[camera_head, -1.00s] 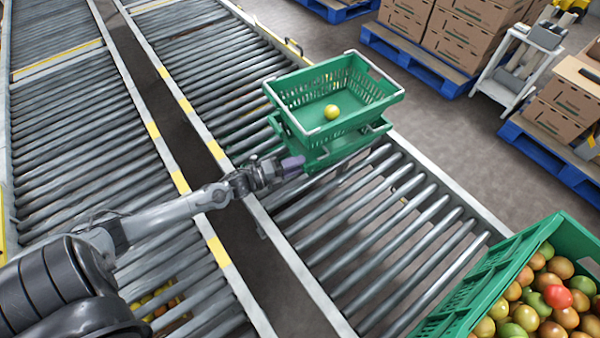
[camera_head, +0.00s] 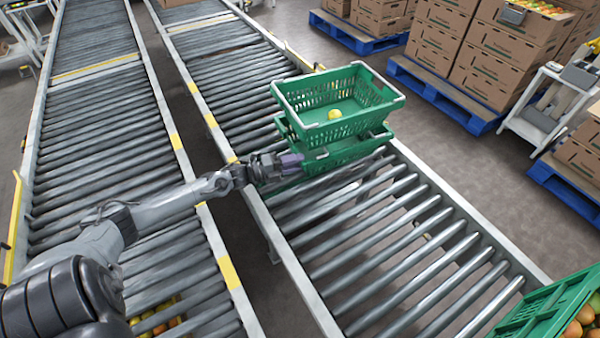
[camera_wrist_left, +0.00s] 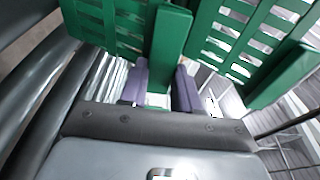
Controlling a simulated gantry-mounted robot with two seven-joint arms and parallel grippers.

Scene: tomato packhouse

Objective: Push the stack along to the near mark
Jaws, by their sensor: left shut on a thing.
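The stack is green slatted crates, one on top of another, on the right-hand roller conveyor in the head view. The bottom of the stack is partly hidden by my arm. My left gripper (camera_head: 290,161) is at the near left corner of the lower part of the stack. In the left wrist view its purple fingers (camera_wrist_left: 161,88) are closed on either side of a green crate's corner post (camera_wrist_left: 170,50). Yellow marks (camera_head: 228,272) show on the rails; I cannot tell which is the near mark.
Bare rollers (camera_head: 400,240) run clear from the stack toward the near right. A green crate of tomatoes (camera_head: 545,312) stands at the bottom right. Another roller conveyor (camera_head: 90,150) lies to the left. Blue pallets with cartons (camera_head: 440,90) stand across the floor.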

